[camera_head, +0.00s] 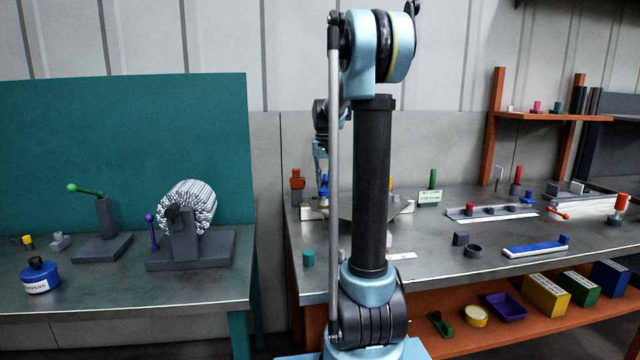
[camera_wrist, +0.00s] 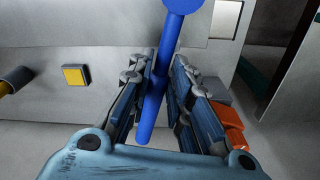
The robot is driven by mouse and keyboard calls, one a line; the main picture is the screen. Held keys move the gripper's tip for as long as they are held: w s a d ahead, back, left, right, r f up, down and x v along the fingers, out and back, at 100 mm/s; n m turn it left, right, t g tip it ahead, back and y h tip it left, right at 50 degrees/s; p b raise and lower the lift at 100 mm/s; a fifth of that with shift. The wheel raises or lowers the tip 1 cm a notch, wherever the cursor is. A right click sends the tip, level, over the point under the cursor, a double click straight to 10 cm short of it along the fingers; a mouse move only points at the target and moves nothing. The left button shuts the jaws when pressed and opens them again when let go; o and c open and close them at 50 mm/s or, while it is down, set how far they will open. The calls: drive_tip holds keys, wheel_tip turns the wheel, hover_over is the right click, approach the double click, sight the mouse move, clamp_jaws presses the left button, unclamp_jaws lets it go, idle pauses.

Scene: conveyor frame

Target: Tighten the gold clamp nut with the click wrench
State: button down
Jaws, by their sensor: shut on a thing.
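My gripper (camera_wrist: 160,80) is closed around a bright blue rod (camera_wrist: 152,108), which passes between its two fingers. A round blue end (camera_wrist: 183,5) of the rod is cut off by the top edge of the wrist view. I cannot tell whether this rod is the click wrench. In the head view, my gripper (camera_head: 322,165) is partly hidden behind my own arm, above the far left of the right bench. A small blue piece (camera_head: 324,187) shows just below it. I cannot make out the gold clamp nut for certain in either view.
A yellow square (camera_wrist: 75,74) sits on a grey surface left of the gripper; orange blocks (camera_wrist: 229,127) are at right. The right bench (camera_head: 430,275) holds a teal cylinder (camera_head: 308,258) and a blue-white tray (camera_head: 535,246). The left bench (camera_head: 120,285) holds a rod bundle (camera_head: 192,205).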

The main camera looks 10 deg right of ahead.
drive_tip(key=shift+s+d+m, duration=0.15)
drive_tip(key=shift+d+m, duration=0.4)
drive_tip(key=shift+m, duration=0.25)
drive_tip(key=shift+r, duration=2.65)
